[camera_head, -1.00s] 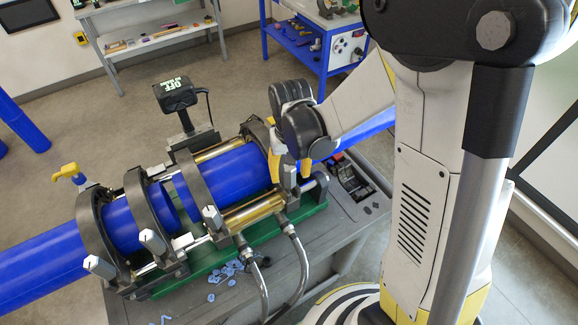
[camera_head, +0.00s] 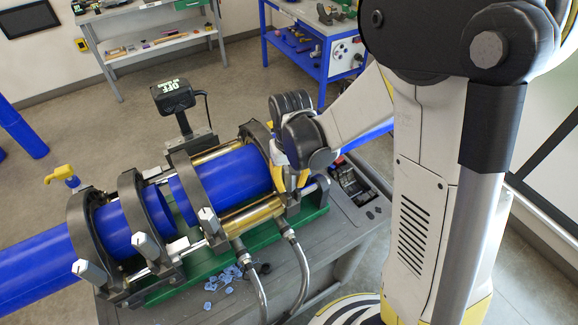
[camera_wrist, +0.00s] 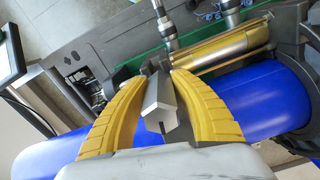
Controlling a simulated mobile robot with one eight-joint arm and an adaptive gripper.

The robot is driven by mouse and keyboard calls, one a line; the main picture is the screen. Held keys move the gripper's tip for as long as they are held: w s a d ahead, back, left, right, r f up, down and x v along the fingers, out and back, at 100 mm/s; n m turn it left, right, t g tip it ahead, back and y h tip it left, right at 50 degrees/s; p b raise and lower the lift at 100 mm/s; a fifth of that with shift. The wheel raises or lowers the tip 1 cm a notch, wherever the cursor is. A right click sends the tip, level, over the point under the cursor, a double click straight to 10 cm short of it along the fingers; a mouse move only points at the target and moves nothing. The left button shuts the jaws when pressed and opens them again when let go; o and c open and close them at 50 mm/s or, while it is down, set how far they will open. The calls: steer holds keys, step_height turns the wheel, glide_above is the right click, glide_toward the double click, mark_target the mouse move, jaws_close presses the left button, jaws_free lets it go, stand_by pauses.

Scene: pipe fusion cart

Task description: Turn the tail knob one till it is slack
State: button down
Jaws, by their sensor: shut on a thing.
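A grey, angular knob (camera_wrist: 158,105) stands between the two yellow fingers of my gripper (camera_wrist: 155,84) in the wrist view. The fingers are closed in on it from both sides. In the head view my gripper (camera_head: 288,176) is at the rightmost clamp ring (camera_head: 258,136) of the pipe machine, with its yellow fingers around the knob's place. My wrist hides the knob there. The blue pipe (camera_head: 233,172) runs through this ring, and it also lies behind the fingers in the wrist view (camera_wrist: 255,98). I cannot tell how tight the knob is.
Similar grey knobs stand on the other clamps, such as one (camera_head: 146,246) at the front. A screen reading OFF (camera_head: 172,95) rises behind the machine. Hoses (camera_head: 299,268) hang at the front. Blue shavings (camera_head: 229,275) lie on the grey cart (camera_head: 345,222).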

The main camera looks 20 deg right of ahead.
steer(key=shift+n, duration=0.9)
steer(key=shift+d+f+n+b, duration=0.1)
steer(key=shift+n+b, duration=0.4)
steer(key=shift+n, duration=0.4)
steer(key=shift+n, duration=0.4)
steer(key=shift+n+b, duration=0.35)
steer(key=shift+n, duration=0.15)
